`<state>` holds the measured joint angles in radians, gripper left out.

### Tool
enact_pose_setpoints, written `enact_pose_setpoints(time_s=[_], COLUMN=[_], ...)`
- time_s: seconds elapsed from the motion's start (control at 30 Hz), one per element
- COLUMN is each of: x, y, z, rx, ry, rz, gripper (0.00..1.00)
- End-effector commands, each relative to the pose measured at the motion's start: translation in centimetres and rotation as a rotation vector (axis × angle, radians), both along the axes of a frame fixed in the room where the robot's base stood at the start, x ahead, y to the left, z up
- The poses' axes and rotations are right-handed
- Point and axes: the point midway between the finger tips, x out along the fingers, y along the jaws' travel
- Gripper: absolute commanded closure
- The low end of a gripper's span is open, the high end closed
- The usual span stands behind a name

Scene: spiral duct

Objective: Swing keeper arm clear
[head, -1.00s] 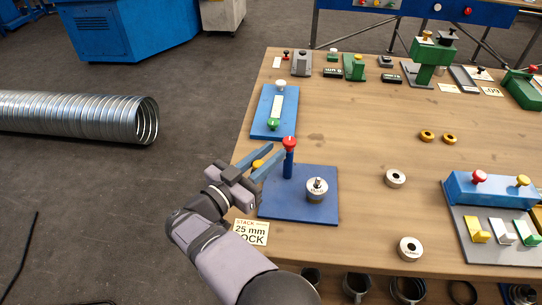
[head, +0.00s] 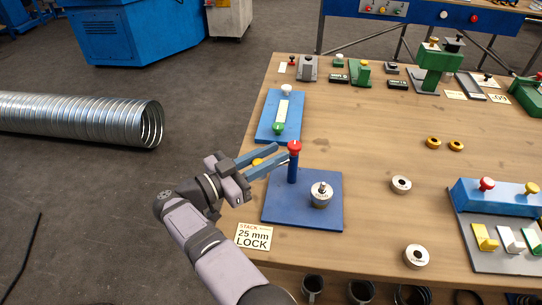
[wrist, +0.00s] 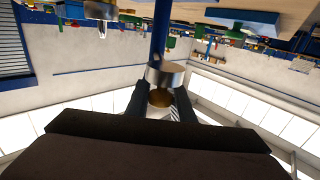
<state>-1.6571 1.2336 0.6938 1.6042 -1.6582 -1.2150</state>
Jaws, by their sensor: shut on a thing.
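The stack fixture is a blue plate (head: 275,209) at the table's near left corner. A blue post with a red cap (head: 294,148) stands upright on it. To its right a silver ring (head: 321,196) sits around a small spindle. My gripper (head: 272,157) reaches in from the left beside the post's upper part, its jaws shut on a yellow knob (head: 257,162), which I take as the keeper arm's. The keeper arm's bar is mostly hidden by the fingers. In the wrist view a brownish knob (wrist: 160,98) lies between the fingers, below a silver piece (wrist: 167,76) and the blue post (wrist: 160,35).
A blue fixture with a green knob (head: 277,128) lies just behind. Two loose rings (head: 401,184) (head: 416,256) lie to the right, near a blue block with coloured tabs (head: 500,195). A "25 mm LOCK" card (head: 253,237) lies in front.

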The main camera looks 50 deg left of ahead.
Motion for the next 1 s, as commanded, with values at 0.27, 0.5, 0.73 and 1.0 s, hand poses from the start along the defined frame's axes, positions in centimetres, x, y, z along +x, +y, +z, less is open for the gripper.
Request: enact_pose_setpoints(time_s=[0.27,0.5,0.73,1.0], x=[0.25,0.25,0.17,-0.15], y=[0.07,0.13,0.14,0.13], z=[0.51,0.6,0.47,0.2], rx=[0.007,0.009,0.008,0.004], ry=[-0.006,-0.006,-0.004,-0.002], rz=[-0.011,-0.008,-0.007,-0.007], gripper=[1.0,1.0,0.62,0.62])
